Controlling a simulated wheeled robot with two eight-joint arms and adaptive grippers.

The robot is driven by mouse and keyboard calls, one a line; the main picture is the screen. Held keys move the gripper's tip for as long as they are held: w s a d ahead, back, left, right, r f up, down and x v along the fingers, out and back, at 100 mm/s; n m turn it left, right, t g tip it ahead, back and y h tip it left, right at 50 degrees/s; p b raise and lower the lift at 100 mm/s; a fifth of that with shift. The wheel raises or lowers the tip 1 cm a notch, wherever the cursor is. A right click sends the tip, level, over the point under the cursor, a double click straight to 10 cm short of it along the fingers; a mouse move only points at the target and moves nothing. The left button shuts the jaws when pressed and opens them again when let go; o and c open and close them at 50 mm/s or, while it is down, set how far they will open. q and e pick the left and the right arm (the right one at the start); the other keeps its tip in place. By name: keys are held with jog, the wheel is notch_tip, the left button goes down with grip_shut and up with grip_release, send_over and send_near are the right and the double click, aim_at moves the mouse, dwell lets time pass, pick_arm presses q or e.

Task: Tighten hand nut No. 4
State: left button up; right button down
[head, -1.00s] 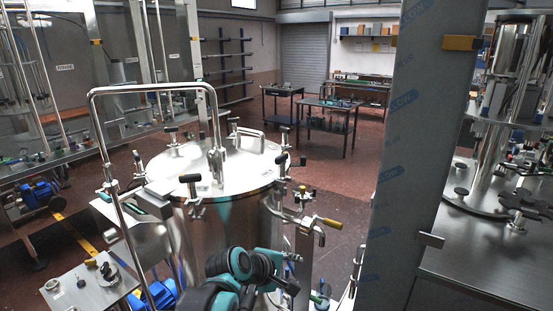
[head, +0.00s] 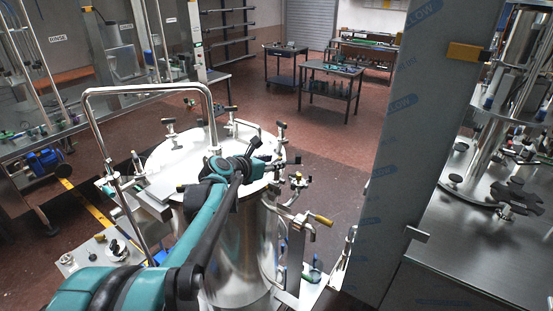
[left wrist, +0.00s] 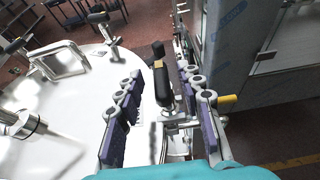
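The steel tank's round lid (head: 180,153) has several T-shaped hand nuts with black handles around its rim. No number is legible on them, so I cannot tell which is No. 4. My left gripper (head: 266,157) is over the right side of the lid, at a hand nut (head: 281,160) on the rim. In the left wrist view, its two purple-padded fingers (left wrist: 160,82) are apart. A black-handled hand nut (left wrist: 162,88) shows between them, with a visible gap on each side. Another hand nut (left wrist: 101,17) stands farther along the rim. My right gripper is not in view.
A bent steel pipe (head: 150,88) rises over the tank's left side, and a lid handle (head: 247,124) stands at the back. A yellow-handled valve (head: 322,219) sticks out at right. A film-wrapped panel (head: 408,140) stands farther right.

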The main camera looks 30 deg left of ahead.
pick_arm(q)
jog(key=shift+w+d+f, duration=0.15)
jog(key=shift+w+d, duration=0.05)
jog(key=shift+w, duration=0.35)
jog(key=shift+w+a+f, duration=0.2)
jog(key=shift+w+f, duration=0.05)
jog(key=shift+w, duration=0.1)
jog(key=shift+s+d+r, duration=0.1)
grip_shut()
